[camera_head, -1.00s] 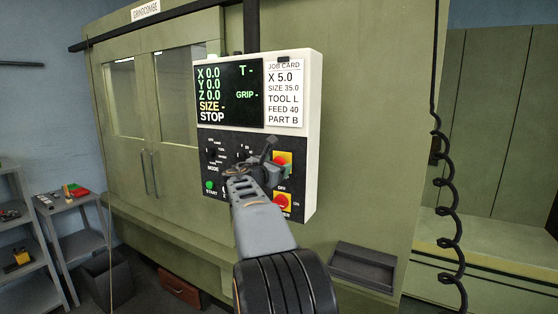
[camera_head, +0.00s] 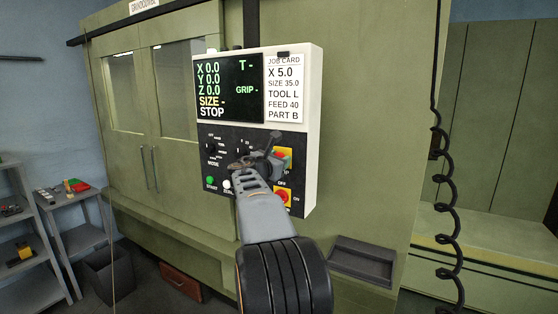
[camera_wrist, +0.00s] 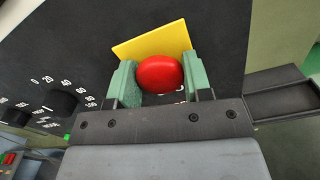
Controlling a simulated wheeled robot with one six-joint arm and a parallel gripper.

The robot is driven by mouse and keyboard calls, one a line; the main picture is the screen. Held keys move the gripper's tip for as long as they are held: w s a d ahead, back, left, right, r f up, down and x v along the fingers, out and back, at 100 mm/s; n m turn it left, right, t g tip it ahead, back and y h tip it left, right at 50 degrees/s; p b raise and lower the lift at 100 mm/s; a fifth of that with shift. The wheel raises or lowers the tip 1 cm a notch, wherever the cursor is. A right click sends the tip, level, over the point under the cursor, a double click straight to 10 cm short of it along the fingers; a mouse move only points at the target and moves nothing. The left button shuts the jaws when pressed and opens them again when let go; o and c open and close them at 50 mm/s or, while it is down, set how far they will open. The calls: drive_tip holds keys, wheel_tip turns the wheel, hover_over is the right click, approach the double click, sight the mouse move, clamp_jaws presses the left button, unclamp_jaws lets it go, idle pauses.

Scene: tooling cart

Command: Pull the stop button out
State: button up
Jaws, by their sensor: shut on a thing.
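The stop button is a red mushroom head on a yellow plate. In the wrist view the red stop button (camera_wrist: 160,74) sits between the two green pads of my gripper (camera_wrist: 159,84), which is shut on it. The yellow plate (camera_wrist: 152,42) shows behind it. In the head view the red of the stop button (camera_head: 280,156) shows just beyond my gripper (camera_head: 272,158), which partly hides it and the plate. The control panel (camera_head: 311,120) carries a screen (camera_head: 228,88) that reads STOP on its lowest line. The button's depth against the plate cannot be told.
A red rotary switch on yellow (camera_head: 282,196) lies just below the stop button. A green start button (camera_head: 210,182), a white button (camera_head: 227,185) and a mode knob (camera_head: 211,149) are to the left. A dark tray (camera_head: 362,260) juts out at lower right. A coiled cable (camera_head: 447,220) hangs at right.

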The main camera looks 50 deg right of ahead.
drive_tip(key=shift+c, duration=1)
drive_tip(key=shift+s+a+f+b, duration=0.1)
drive_tip(key=shift+a+b, duration=0.4)
drive_tip(key=o, duration=1)
drive_tip(key=shift+a, duration=0.15)
drive_tip(key=b+v, duration=0.4)
drive_tip(key=v, duration=0.9)
drive_tip(key=shift+s+a, duration=0.1)
drive_tip(key=shift+a, duration=0.2)
